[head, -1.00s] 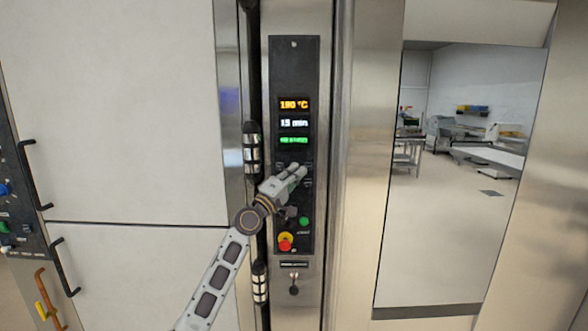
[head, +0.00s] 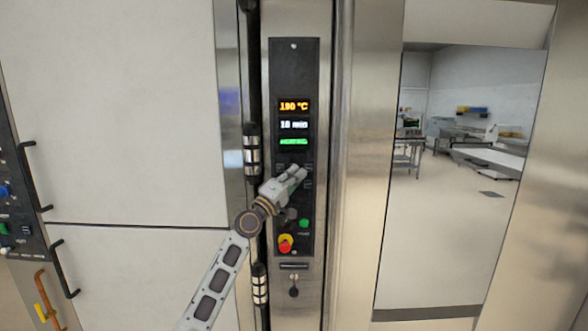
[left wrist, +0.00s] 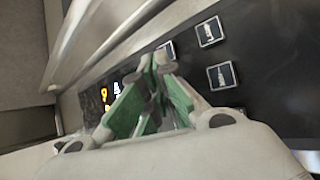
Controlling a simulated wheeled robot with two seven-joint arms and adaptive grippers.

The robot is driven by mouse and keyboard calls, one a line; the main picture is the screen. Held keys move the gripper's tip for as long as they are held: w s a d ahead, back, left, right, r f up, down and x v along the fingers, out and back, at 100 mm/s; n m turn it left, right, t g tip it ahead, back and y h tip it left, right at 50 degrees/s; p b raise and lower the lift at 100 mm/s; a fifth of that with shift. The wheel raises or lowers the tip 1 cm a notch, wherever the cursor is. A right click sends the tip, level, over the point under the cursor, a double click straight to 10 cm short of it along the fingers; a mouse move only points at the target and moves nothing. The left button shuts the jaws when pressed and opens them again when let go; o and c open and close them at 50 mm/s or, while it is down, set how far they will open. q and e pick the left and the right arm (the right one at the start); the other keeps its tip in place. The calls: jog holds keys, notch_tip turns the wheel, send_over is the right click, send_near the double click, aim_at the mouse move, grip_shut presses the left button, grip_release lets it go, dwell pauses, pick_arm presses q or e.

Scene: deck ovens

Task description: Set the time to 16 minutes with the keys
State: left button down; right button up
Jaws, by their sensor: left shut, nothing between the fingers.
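The black control panel (head: 296,60) stands upright on a steel column. Its white time display (head: 293,125) reads a two-digit number of minutes starting with 1; the second digit is blurred, looking like 0, 6 or 8. Above it the orange display (head: 294,106) reads 190 °C. My left gripper (head: 302,171) is shut and empty, its tips at the key area below the displays, hiding part of it. Small keys (head: 308,184) show beside it. In the left wrist view the shut fingers (left wrist: 160,66) are near square keys (left wrist: 222,75); contact cannot be told. My right gripper is not in view.
Below the gripper are a green button (head: 304,223) and a red knob on yellow (head: 285,243). A dark vertical bar with metal collars (head: 251,150) runs left of the panel. An opening at the right shows a room with tables (head: 490,157).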

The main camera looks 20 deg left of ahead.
pick_arm(q)
jog(key=shift+s+d+p, duration=0.15)
jog(key=shift+s+p, duration=0.15)
jog(key=shift+s, duration=0.25)
jog(key=s+p, duration=0.1)
jog(key=s, duration=0.1)
jog(key=s+d+p, duration=0.1)
jog(key=s+p, duration=0.1)
jog(key=shift+s+d+p, duration=0.2)
jog(key=shift+s+p, duration=0.1)
jog(key=shift+s, duration=0.1)
dwell(0.4)
dwell(0.4)
